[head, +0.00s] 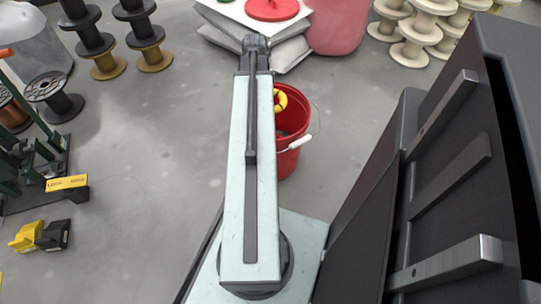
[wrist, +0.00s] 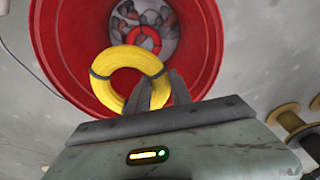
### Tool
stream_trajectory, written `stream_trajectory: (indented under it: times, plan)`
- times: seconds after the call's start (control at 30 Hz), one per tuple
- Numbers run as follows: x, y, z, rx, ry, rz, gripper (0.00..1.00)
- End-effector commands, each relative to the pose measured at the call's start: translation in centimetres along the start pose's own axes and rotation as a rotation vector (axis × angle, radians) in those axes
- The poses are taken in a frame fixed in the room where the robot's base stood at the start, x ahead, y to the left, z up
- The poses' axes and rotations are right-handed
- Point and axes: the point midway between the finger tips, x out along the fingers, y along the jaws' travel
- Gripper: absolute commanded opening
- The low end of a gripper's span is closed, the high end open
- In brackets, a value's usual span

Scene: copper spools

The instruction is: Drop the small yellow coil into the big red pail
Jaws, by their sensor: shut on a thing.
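The small yellow coil (wrist: 116,66) is a ring with dark ties, held at its lower right edge between the fingers of my gripper (wrist: 160,90) in the wrist view. The gripper is shut on it. The coil shows over the mouth of the big red pail (wrist: 208,45). In the head view the coil (head: 281,100) appears at the upper part of the red pail (head: 293,150), beside my arm, which hides the pail's left side and the gripper. A small red ring (wrist: 146,39) and greyish contents lie inside the pail.
Black and tan spools (head: 145,35) stand at the upper left, and cream spools (head: 415,38) at the upper right. Grey sacks (head: 285,54) lie beyond the pail near a pink-red container (head: 337,25). A yellow and black tool (head: 40,237) lies at the lower left.

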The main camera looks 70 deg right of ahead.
Motion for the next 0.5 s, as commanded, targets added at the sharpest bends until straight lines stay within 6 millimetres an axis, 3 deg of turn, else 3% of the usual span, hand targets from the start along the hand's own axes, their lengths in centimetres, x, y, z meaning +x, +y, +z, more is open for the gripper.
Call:
stream_trajectory:
  times: [0.03,0.1,0.37,0.4,0.47,0.5]
  plan:
    - [1.27,0.02,0.15,0.0,0.0,0.0,0.0]
    - [1.63,0.03,0.19,0.0,0.0,0.0,0.0]
    - [1.45,0.05,0.17,0.001,0.0,0.0,0.0]
    - [1.45,0.06,0.16,0.001,0.0,0.0,0.34]
    - [1.45,0.06,0.16,0.001,0.0,0.0,0.51]
    - [1.45,0.07,0.16,0.001,0.0,0.0,0.51]
